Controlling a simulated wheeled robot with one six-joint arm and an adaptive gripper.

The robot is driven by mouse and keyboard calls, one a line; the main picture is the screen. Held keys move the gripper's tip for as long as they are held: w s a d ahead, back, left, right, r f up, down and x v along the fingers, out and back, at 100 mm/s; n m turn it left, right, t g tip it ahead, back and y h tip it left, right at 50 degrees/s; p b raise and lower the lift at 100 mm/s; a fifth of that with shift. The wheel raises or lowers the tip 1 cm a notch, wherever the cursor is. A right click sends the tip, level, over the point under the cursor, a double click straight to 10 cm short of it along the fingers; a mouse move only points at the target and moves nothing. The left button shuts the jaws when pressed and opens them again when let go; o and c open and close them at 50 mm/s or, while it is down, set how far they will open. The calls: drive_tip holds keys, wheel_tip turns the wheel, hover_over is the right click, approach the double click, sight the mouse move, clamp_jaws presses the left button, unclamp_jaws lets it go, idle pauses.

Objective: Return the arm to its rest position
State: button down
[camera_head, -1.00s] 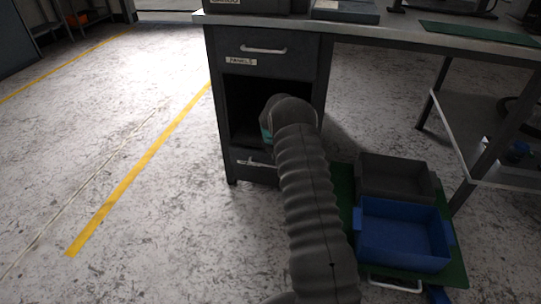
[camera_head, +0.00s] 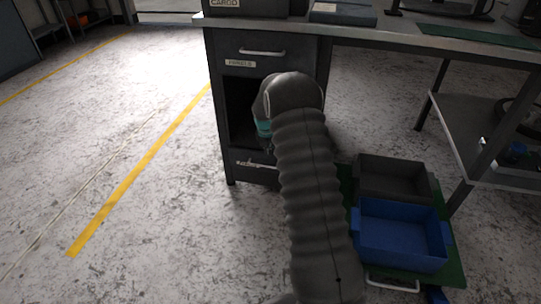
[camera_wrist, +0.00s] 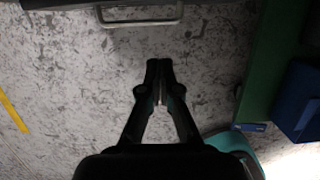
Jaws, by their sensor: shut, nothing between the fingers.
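My gripper (camera_wrist: 159,72) shows in the wrist view, pointing away from the camera over the bare floor. Its two fingers are together at the tips with nothing between them. A drawer handle (camera_wrist: 140,18) lies beyond the fingertips, apart from them. In the head view my arm rises from the bottom and bends over in front of the desk's drawer unit. The gripper itself is mostly hidden there behind the arm.
The desk's drawer unit (camera_head: 262,85) has an open compartment and a lower drawer handle (camera_head: 256,163). A blue bin (camera_head: 401,236) and a dark grey bin (camera_head: 393,178) sit on a green board (camera_head: 452,262) at right. The floor at left is clear.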

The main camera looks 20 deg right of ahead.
drive_tip(key=s+a+f+m+g, duration=0.1)
drive_tip(key=s+f+m+g, duration=0.1)
drive_tip(key=s+m, duration=0.7)
drive_tip(key=s+a+r+m+t, duration=0.1)
drive_tip(key=s+a+r+m, duration=0.3)
drive_tip(key=s+r, duration=0.6)
drive_tip(key=s+a+r+m+t+y, duration=0.1)
drive_tip(key=s+a+r+m+t, duration=0.1)
drive_tip(key=s+a+r+m, duration=0.3)
drive_tip(key=s+a+r+m+t, duration=0.2)
drive_tip(key=s+a+r+m, duration=0.2)
drive_tip(key=s+r+m, duration=0.7)
drive_tip(key=shift+s+a+r+y, duration=0.25)
drive_tip(key=shift+s+r, duration=2.6)
drive_tip(key=shift+s, duration=2.55)
